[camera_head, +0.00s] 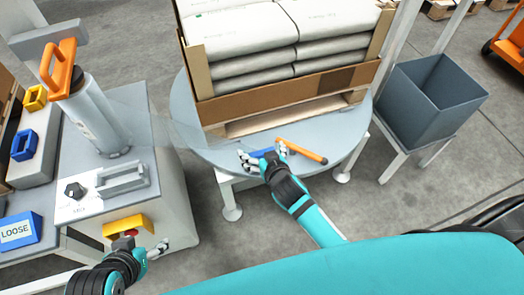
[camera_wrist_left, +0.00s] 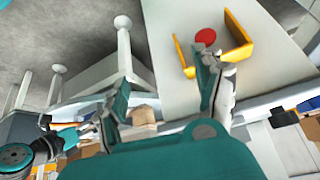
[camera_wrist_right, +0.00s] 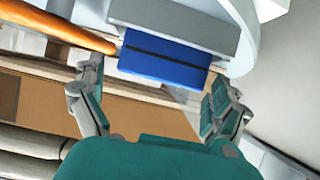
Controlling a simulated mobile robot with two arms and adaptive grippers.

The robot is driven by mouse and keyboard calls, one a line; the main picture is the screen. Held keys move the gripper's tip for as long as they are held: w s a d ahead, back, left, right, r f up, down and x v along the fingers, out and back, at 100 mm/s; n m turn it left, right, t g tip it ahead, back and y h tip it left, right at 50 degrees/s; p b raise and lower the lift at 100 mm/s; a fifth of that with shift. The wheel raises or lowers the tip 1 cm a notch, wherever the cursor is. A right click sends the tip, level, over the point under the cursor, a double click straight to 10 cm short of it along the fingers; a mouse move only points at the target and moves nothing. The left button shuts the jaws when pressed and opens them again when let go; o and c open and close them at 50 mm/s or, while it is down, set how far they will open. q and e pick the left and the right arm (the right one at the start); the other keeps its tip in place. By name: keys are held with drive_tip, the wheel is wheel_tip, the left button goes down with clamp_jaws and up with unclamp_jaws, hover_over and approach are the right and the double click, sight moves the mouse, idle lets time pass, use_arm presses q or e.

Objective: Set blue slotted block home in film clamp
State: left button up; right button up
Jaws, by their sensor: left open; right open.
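The blue slotted block (camera_wrist_right: 165,60) shows in the right wrist view, with a dark slot line along its length. It sits against a grey bar-shaped clamp (camera_wrist_right: 175,22); I cannot tell if it is fully seated. In the head view the block (camera_head: 262,153) is on the turntable's near edge, partly hidden by my right gripper (camera_head: 264,158). That gripper (camera_wrist_right: 160,112) is open, its fingers on either side below the block, apparently apart from it. My left gripper (camera_head: 150,250) is open and empty beside the control cabinet; it shows in the left wrist view (camera_wrist_left: 158,80).
A red button (camera_wrist_left: 205,36) with a yellow guard (camera_wrist_left: 236,52) is near my left gripper. Another blue block (camera_head: 24,146) is left; a grey bin (camera_head: 425,105) is right.

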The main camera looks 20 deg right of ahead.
sight(262, 151)
drive_tip(key=p+v, duration=0.1)
drive_tip(key=v, duration=0.3)
drive_tip(key=shift+s+r, duration=0.15)
drive_tip(key=shift+s, duration=0.1)
use_arm(q)
drive_tip(key=s+g, duration=0.1)
drive_tip(key=s+a+g+p, duration=0.1)
drive_tip(key=s, duration=0.1)
drive_tip(key=s+p, duration=0.1)
drive_tip(key=s, duration=0.1)
drive_tip(key=shift+a+r+g+y, duration=0.15)
drive_tip(key=shift+a+g+y, duration=0.15)
drive_tip(key=shift+g, duration=0.1)
use_arm(e)
drive_tip(key=s+d+r+g, duration=0.1)
drive_tip(key=s+g, duration=0.2)
drive_tip(key=s, duration=0.4)
drive_tip(key=s+d+r+n+g, duration=0.1)
drive_tip(key=s+d+g, duration=0.1)
drive_tip(key=s, duration=0.5)
drive_tip(key=s+d+r+g, duration=0.2)
drive_tip(key=s+g, duration=0.1)
drive_tip(key=s, duration=0.4)
drive_tip(key=shift+d+n+g, duration=0.25)
drive_tip(key=shift+n+g, duration=0.05)
drive_tip(key=shift+g, duration=0.1)
drive_tip(key=shift+w, duration=0.1)
